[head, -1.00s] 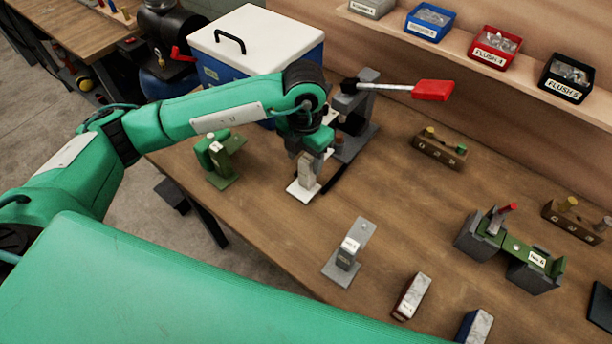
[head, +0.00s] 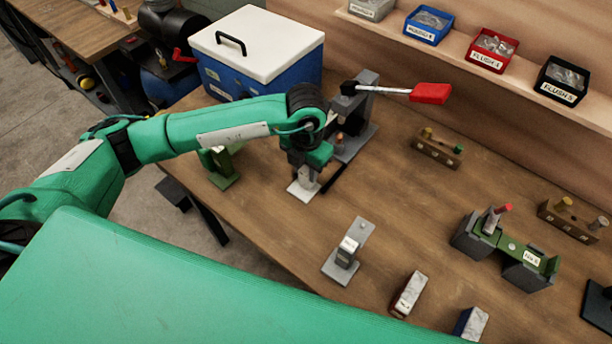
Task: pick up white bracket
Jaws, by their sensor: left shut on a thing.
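The white bracket (head: 299,193) stands on the wooden table, near the middle of the head view, below my left arm's wrist. Its flat base shows, and its upright part is partly hidden by my left gripper (head: 309,174). The gripper points down and is shut on the bracket's upright part. The base looks to be on or very close to the table; I cannot tell if there is a gap. My right gripper is not in view.
A grey press with a red-handled lever (head: 430,93) stands just behind the gripper. A green bracket (head: 221,170) is to the left, a grey bracket (head: 347,255) nearer the front. A green part on dark blocks (head: 508,250) is at right. Blue-white cooler (head: 257,50) stands behind.

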